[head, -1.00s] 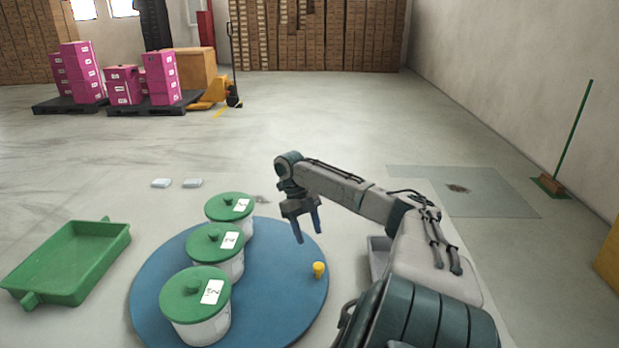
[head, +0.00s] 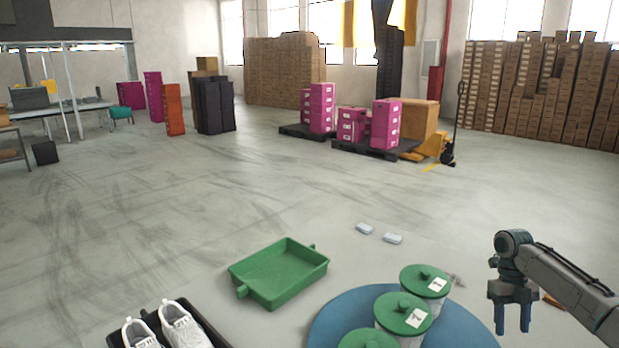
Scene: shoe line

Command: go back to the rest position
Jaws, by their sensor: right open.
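My right gripper (head: 511,318) is at the right of the head view. Its two fingers point down, apart and with nothing between them. It hangs to the right of the lidded pots, near the right edge of the round blue mat (head: 330,318). My left gripper is not in view.
Several white pots with green lids, such as the far pot (head: 424,280), stand on the blue mat. A green tray (head: 280,272) is empty. White shoes (head: 183,325) lie in a black tray at the bottom left. Two small pale blocks (head: 379,233) lie behind. The floor beyond is open.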

